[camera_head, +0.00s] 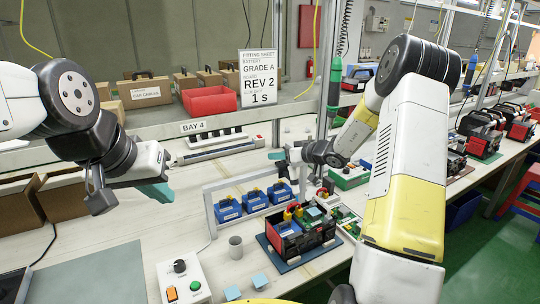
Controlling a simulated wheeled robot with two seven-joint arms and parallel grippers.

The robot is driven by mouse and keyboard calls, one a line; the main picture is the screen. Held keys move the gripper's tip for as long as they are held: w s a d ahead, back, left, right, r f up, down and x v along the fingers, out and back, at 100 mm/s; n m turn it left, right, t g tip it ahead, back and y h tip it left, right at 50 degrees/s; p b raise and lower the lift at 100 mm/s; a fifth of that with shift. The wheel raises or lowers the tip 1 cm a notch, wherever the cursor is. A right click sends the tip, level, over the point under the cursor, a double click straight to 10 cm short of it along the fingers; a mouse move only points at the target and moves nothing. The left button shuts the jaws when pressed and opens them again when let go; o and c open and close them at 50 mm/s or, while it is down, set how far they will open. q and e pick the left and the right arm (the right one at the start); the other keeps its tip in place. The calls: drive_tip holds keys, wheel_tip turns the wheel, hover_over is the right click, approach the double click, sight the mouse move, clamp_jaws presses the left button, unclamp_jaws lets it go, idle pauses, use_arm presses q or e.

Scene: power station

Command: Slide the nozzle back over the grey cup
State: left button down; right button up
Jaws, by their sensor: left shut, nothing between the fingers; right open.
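The small grey cup (236,247) stands upright on the workbench, left of the dark battery tray, with nothing seen over it. A green cylindrical tool (335,72) hangs from a coiled cable at the back; I cannot tell whether it is the nozzle, and no other nozzle is clear. My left gripper (160,192), teal-tipped, is shut and empty above the bench at left, up and left of the cup. My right gripper (279,158) is open and apparently empty, above the bench behind the blue batteries. Its fingers are small and partly hidden by its wrist.
A pale frame (211,216) stands behind the cup, around several blue batteries (254,201). A button box (181,280) is front left. The bench's left middle is clear.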

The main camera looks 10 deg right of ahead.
drive_tip(key=shift+x, duration=1.2)
clamp_jaws()
idle(0.6)
